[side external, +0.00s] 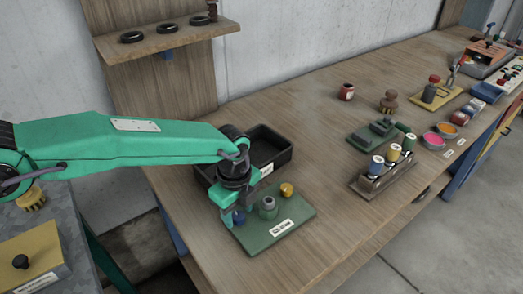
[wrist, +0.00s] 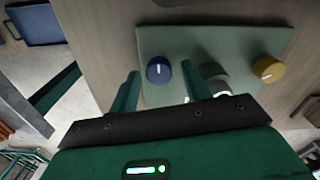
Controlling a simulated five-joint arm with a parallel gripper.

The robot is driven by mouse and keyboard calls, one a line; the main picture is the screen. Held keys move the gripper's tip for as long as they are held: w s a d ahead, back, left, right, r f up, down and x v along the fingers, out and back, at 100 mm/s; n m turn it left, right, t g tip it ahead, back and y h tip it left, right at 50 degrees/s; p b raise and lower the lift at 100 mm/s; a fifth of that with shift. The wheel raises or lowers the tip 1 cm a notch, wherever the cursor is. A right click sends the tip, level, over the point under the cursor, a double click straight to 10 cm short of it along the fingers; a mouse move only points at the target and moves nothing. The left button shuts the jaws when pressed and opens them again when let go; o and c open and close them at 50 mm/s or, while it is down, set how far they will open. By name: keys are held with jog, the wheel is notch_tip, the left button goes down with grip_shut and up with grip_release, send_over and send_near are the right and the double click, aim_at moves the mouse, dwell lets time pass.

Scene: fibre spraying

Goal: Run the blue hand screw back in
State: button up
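The blue hand screw (wrist: 158,70) is a round blue knob with a white mark on top, on a green plate (wrist: 220,42). In the side view the blue screw (side external: 239,217) shows only in part at the plate's left, beside a finger. My gripper (wrist: 160,76) is open, its two green fingers on either side of the blue screw with a gap at each side in the wrist view. In the side view my gripper (side external: 236,207) points down at the plate's left part (side external: 250,240). Its height over the screw is hard to tell.
A grey-green fitting (side external: 268,207) stands on the plate close to the right finger, with a yellow knob (side external: 287,189) beyond it. A black tray (side external: 285,157) lies behind my gripper. A rack of small bottles (side external: 385,184) stands to the right. The bench between is clear.

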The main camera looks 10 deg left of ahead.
aim_at(236, 215)
jog(key=shift+f, duration=0.1)
jog(key=shift+r, duration=3.9)
jog(key=shift+a, duration=0.1)
jog(key=shift+a+r, duration=0.15)
jog(key=shift+r, duration=0.1)
jog(key=s+a+r+n+t+h, duration=0.1)
jog(key=s+a+r+n, duration=0.1)
jog(key=a+r+n, duration=0.75)
jog(key=s+a+r+n+t, duration=0.25)
jog(key=a+r, duration=0.35)
jog(key=a, duration=0.8)
jog(key=s+a+f+n+t+y, duration=0.1)
jog(key=s+a+n+t, duration=0.1)
jog(key=s+a+n, duration=1)
jog(key=s+a, duration=0.3)
jog(key=s, duration=0.3)
jog(key=shift+s+a+f+n, duration=0.15)
jog(key=shift+a+f+n, duration=0.05)
jog(key=shift+f+n, duration=0.15)
